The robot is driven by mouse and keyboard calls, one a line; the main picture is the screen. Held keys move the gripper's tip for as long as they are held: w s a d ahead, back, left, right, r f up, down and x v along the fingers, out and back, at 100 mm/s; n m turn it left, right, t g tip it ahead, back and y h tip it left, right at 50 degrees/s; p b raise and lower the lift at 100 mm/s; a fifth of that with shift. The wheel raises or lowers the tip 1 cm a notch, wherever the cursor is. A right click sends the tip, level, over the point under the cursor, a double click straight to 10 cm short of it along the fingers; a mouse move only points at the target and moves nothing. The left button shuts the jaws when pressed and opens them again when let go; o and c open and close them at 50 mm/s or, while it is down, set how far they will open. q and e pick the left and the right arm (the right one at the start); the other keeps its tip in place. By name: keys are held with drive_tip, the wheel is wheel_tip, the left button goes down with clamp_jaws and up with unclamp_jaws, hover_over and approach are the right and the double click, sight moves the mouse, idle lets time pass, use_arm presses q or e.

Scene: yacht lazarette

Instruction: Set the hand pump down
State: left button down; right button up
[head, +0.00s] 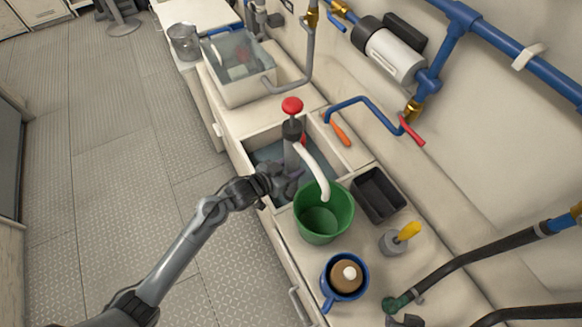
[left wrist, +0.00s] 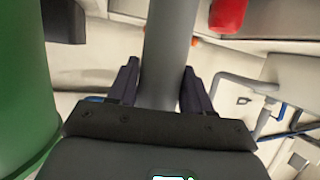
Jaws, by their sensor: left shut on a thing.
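The hand pump (head: 291,150) has a grey barrel, a dark collar, a red knob on top and a white curved spout. It is upright at the recessed bin (head: 262,154) in the counter; its foot is hidden, so I cannot tell whether it touches the bottom. The spout's end reaches the green bucket (head: 322,220). My left gripper (head: 286,184) is shut on the pump's barrel low down. In the left wrist view, the grey barrel (left wrist: 170,55) stands between the two dark fingers (left wrist: 160,88). My right gripper does not show.
The bucket stands close beside my left gripper. Nearby are a black tray (head: 378,195), a blue mug-like pot (head: 345,276) and a yellow-handled tool (head: 408,231). A clear tub (head: 238,75) stands at the back. Blue pipes (head: 365,100) run along the wall.

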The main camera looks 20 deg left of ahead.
use_arm(q)
drive_tip(key=shift+c, duration=2.4)
unclamp_jaws()
drive_tip(key=shift+f, duration=0.15)
